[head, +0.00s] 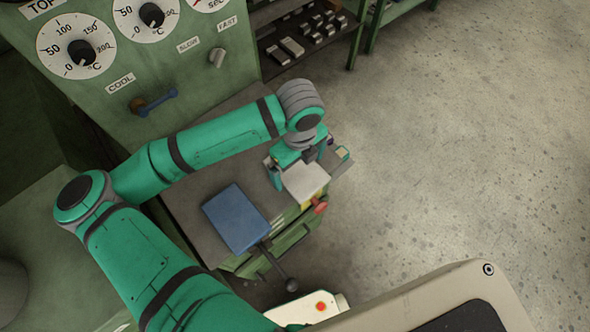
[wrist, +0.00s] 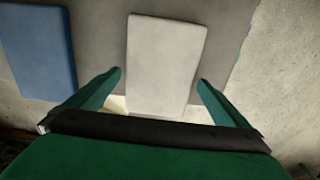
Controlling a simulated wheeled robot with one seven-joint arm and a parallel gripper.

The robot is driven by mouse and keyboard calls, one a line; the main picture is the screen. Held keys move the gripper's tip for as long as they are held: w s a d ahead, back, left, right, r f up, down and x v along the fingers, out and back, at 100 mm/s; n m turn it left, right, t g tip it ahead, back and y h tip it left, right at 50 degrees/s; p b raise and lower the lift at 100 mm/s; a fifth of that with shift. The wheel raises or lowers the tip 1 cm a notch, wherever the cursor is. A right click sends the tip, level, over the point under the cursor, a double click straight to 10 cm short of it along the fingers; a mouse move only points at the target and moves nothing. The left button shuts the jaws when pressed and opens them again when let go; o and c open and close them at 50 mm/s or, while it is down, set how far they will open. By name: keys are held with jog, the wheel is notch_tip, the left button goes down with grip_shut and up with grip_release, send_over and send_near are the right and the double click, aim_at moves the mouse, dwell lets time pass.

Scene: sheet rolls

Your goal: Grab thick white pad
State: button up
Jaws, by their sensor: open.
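The thick white pad (wrist: 164,60) lies flat on the grey work surface (wrist: 106,50) in the wrist view. In the head view the white pad (head: 305,181) is near the front right edge of that surface, partly covered by my gripper (head: 299,172). My gripper (wrist: 160,82) is open, with one green finger on each side of the pad's near end. Gaps show between both fingers and the pad in the wrist view. I cannot tell whether the fingertips are level with the pad.
A blue pad (wrist: 36,45) lies left of the white pad, also seen in the head view (head: 235,217). A black-knobbed lever (head: 291,285) sticks out at the front. A green panel with dials (head: 130,60) stands behind. Open floor (head: 460,150) lies to the right.

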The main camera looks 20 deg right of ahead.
jog(key=shift+a+f, duration=0.1)
jog(key=shift+f, duration=0.3)
jog(key=shift+c, duration=0.3)
jog(key=c, duration=0.9)
jog(key=shift+r, duration=0.1)
